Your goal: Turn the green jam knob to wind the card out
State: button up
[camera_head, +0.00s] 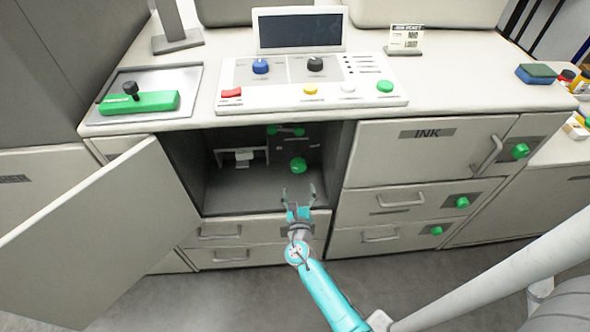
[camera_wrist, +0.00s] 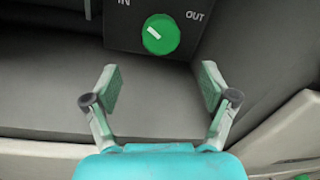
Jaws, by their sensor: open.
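The green jam knob (camera_head: 298,165) is inside the open cabinet bay, toward its back right. In the wrist view the knob (camera_wrist: 160,34) sits on a dark panel between the words IN and OUT, and its white mark slants up to the left. My gripper (camera_head: 298,192) is at the mouth of the bay, in front of the knob and apart from it. In the wrist view my gripper (camera_wrist: 158,88) has its two fingers spread wide with nothing between them. A white piece (camera_head: 243,155) shows in the bay left of the knob; I cannot tell if it is the card.
The cabinet door (camera_head: 95,235) stands open to the left. The bay's right wall (camera_head: 338,165) is near the knob. The INK door (camera_head: 430,147) and drawers with green knobs are shut at right. The bay floor (camera_head: 245,195) is clear.

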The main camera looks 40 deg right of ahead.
aim_at(299, 170)
jog(key=x, duration=1)
jog(key=shift+d, duration=0.1)
jog(key=c, duration=1.2)
